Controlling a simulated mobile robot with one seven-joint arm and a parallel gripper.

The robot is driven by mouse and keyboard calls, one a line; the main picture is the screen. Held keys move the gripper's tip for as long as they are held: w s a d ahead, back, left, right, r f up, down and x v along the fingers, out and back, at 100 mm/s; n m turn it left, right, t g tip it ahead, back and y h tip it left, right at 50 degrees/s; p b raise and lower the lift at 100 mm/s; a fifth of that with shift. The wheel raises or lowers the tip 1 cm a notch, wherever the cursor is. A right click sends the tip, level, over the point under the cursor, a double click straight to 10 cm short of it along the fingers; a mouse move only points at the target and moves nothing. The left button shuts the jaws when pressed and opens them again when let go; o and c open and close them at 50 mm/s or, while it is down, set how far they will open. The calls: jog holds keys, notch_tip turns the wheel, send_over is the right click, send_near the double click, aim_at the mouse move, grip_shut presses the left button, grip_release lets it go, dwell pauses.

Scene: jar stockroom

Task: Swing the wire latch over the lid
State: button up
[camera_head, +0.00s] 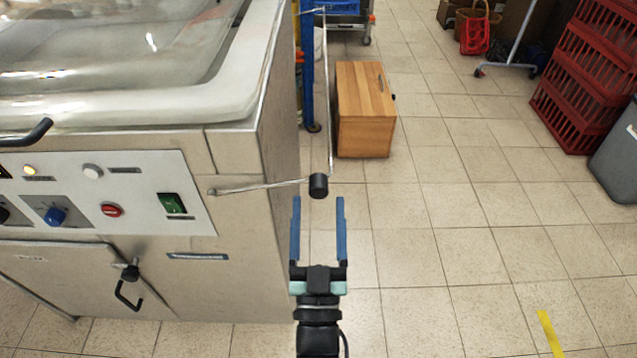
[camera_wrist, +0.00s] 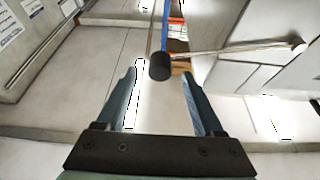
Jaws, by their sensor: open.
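The wire latch (camera_head: 262,187) is a thin metal bail on the right side of a steel machine. One rod runs from a pivot on the machine to a black knob (camera_head: 318,185), and a long wire runs up the picture from there. The wrist view shows the knob (camera_wrist: 160,67) and the rod (camera_wrist: 240,48) going right to its pivot. The clear, pale-rimmed lid (camera_head: 120,50) is on top of the machine. My gripper (camera_head: 318,203) is open, its two blue fingers pointing at the knob. The knob lines up between the fingertips; I cannot tell whether it is inside them.
The machine's front panel (camera_head: 120,195) has knobs and buttons, left of my gripper. A wooden cabinet (camera_head: 362,110) stands on the tiled floor beyond. Red crates (camera_head: 585,75) and a grey bin (camera_head: 615,160) are at the far right. The floor right of my gripper is clear.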

aim_at(317, 196)
jog(key=shift+x, duration=2.2)
grip_shut()
jog(key=shift+a, duration=0.1)
